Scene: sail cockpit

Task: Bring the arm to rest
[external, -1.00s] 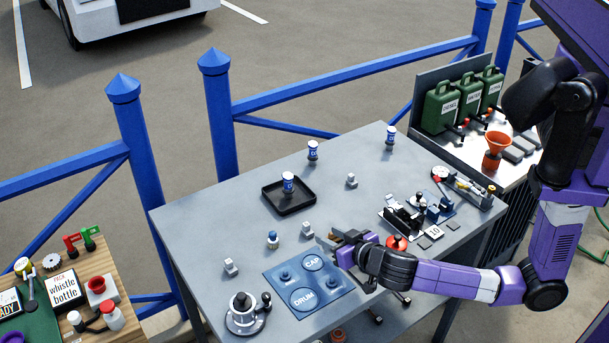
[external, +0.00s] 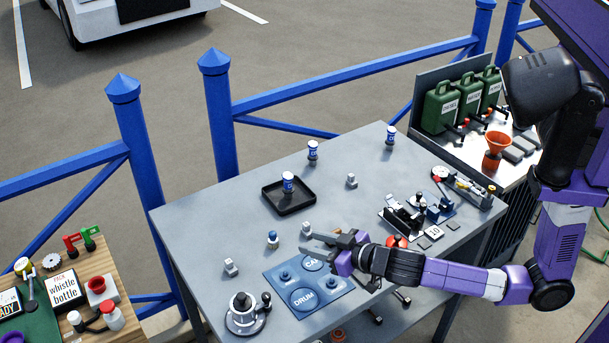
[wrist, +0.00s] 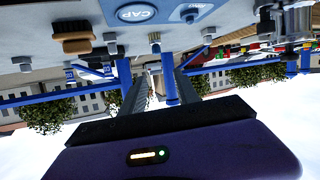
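My purple and black arm (external: 455,275) reaches in from the right over the grey table (external: 235,205). My gripper (external: 308,242) is above the table, just over the back edge of the blue plate (external: 327,296) marked CAP and DRUM. Its two dark fingers stand apart with a gap between them and nothing in it. In the wrist view, my gripper (wrist: 163,85) also shows its fingers apart. That view is upside down, with the table edge and blue plate (wrist: 172,10) at the top and sky below. The gripper hides part of the word CAP in the external view.
A black tray (external: 266,200) holds a blue-and-white can. Two more such cans, small grey blocks and a blue-topped piece (external: 272,239) stand around. A silver winch (external: 246,316) is at the front. A red round thing (external: 396,242) lies close behind the arm. Blue railings run behind.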

